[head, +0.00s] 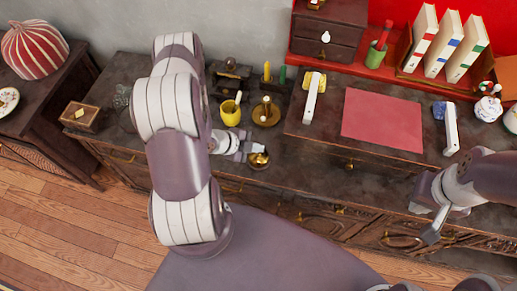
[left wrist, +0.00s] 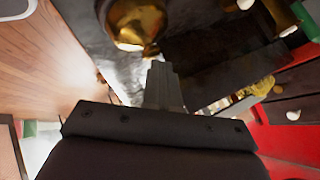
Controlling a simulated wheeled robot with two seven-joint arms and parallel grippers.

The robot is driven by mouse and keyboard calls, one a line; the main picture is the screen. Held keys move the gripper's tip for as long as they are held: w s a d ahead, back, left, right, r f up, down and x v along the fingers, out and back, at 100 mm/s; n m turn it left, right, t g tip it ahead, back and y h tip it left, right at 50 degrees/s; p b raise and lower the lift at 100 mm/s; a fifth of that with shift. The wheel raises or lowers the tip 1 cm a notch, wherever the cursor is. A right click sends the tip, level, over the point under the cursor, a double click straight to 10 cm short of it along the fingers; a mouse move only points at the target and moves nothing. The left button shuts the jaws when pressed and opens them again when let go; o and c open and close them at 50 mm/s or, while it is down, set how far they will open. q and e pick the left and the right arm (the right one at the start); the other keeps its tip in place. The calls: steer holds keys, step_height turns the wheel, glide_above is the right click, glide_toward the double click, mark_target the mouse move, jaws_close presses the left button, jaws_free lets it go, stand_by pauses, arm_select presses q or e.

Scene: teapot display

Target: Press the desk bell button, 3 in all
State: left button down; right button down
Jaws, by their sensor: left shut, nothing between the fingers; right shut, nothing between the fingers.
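The desk bell (head: 258,160), a small brass dome, stands near the front edge of the dark cabinet top. In the left wrist view the bell (left wrist: 138,20) shows at the top, cut off by the frame edge. My left gripper (head: 243,152) is shut and empty, just left of the bell in the head view. Its closed fingers (left wrist: 162,82) point toward the bell in the wrist view; I cannot tell whether they touch it. My right gripper (head: 436,228) is shut and empty, far to the right at the cabinet's front edge.
A yellow cup (head: 230,114) and a brass candle dish (head: 266,113) stand behind the bell. A raised board with a red mat (head: 382,119) lies to the right. A wooden box (head: 80,116) sits at the left end.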

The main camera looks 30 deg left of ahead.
arm_select(q)
steer(key=shift+r+p, duration=0.9)
steer(key=shift+r, duration=0.15)
steer(key=shift+r, duration=0.1)
step_height(320, 180, up, 5)
steer(key=p, duration=0.4)
stand_by(2.3)
